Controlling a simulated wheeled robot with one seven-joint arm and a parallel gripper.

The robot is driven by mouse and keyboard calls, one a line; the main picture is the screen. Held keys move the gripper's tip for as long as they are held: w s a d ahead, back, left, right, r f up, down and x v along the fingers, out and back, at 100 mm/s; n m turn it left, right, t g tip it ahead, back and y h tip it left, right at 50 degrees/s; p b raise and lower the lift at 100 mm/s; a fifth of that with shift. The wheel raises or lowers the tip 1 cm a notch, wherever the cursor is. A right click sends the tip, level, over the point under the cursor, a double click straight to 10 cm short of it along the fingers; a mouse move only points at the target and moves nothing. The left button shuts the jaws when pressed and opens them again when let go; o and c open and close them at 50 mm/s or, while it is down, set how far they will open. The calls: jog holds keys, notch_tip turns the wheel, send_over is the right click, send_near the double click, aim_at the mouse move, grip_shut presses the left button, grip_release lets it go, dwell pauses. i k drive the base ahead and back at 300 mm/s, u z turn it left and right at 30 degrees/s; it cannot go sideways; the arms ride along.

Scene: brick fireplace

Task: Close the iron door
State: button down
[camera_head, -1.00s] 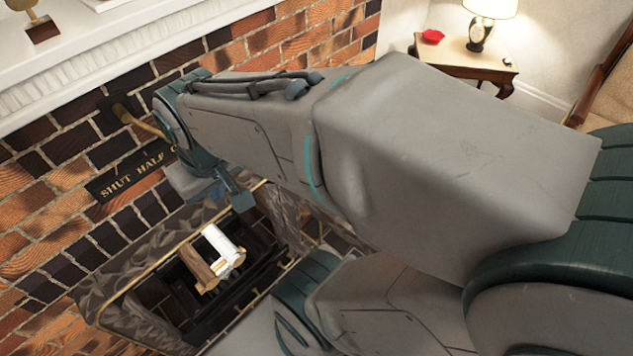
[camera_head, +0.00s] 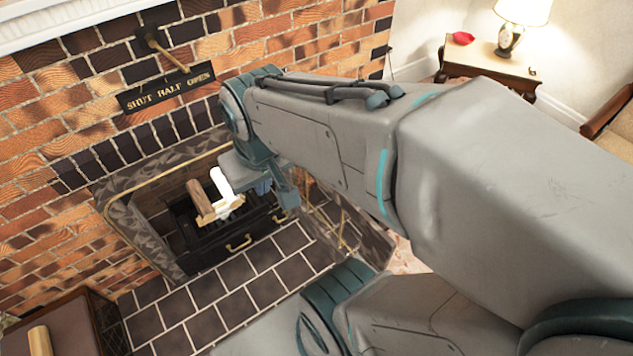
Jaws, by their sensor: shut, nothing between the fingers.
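The iron door (camera_head: 352,236) appears as a dark, mottled panel with brass-coloured rods. It stands swung open at the right side of the fireplace opening (camera_head: 140,200), and my arm covers part of it. My gripper (camera_head: 287,203) points down in front of the right part of the opening, to the left of the door panel. It appears shut and empty. My wrist and forearm hide the upper right of the opening and the door's hinge side. I cannot tell whether the gripper touches the door.
Logs (camera_head: 207,202) lie in the dark grate, which has a brass handle (camera_head: 239,243). A brass lever (camera_head: 168,52) sits above the "SHUT HALF OPEN" sign (camera_head: 168,91). The tiled hearth (camera_head: 215,300) is clear. A wooden box (camera_head: 68,318) stands lower left, a lamp table (camera_head: 490,62) upper right.

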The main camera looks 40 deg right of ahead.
aim_at(360, 231)
jog(key=u, duration=2.05)
jog(key=k, duration=2.95)
jog(key=z, duration=0.65)
jog(key=i, duration=0.85)
jog(key=z, duration=0.2)
